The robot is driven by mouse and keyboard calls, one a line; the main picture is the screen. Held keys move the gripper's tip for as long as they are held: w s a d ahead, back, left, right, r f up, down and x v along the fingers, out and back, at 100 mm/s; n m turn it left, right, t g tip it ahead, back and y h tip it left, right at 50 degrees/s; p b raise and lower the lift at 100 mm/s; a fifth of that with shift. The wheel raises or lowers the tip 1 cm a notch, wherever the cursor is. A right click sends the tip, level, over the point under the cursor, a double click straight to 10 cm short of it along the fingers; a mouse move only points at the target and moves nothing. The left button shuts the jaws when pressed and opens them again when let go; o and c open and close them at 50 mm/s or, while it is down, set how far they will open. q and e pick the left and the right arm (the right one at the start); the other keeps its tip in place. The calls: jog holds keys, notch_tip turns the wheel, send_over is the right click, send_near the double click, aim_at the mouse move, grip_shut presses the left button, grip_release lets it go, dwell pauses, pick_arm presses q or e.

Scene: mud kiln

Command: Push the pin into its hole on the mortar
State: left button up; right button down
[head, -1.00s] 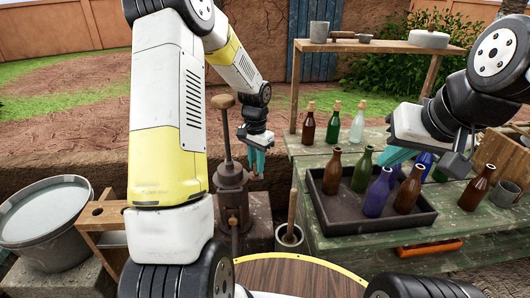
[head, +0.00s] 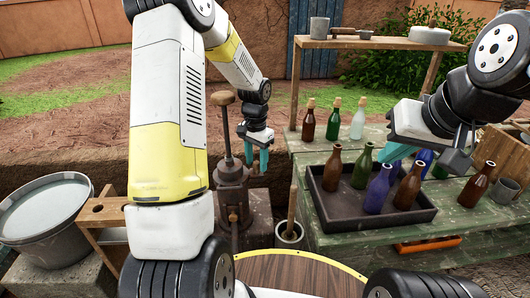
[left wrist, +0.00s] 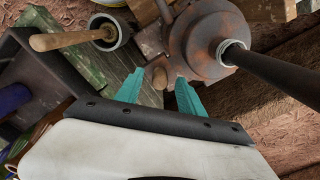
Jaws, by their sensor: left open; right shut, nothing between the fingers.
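The rusty metal mortar (head: 232,190) stands on a block left of the green table, with an upright rod and wooden knob (head: 222,98). It also shows in the left wrist view (left wrist: 200,45). A small brown peg (left wrist: 160,77), apparently the pin, sticks out at the mortar's side. How deep it sits in its hole I cannot tell. My left gripper (head: 257,160) is open beside the mortar, on its right. In the left wrist view its teal fingertips (left wrist: 159,84) are on either side of the peg. My right gripper (head: 388,158) is shut and empty above the bottles.
A small cup with a wooden pestle (head: 289,234) stands right of the mortar. A dark tray (head: 330,212) with several bottles sits on the green table (head: 460,225). A grey basin (head: 45,225) and a wooden rack (head: 100,210) are at left.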

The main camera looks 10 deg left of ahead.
pick_arm(q)
notch_tip(320, 180, up, 7)
dwell(0.3)
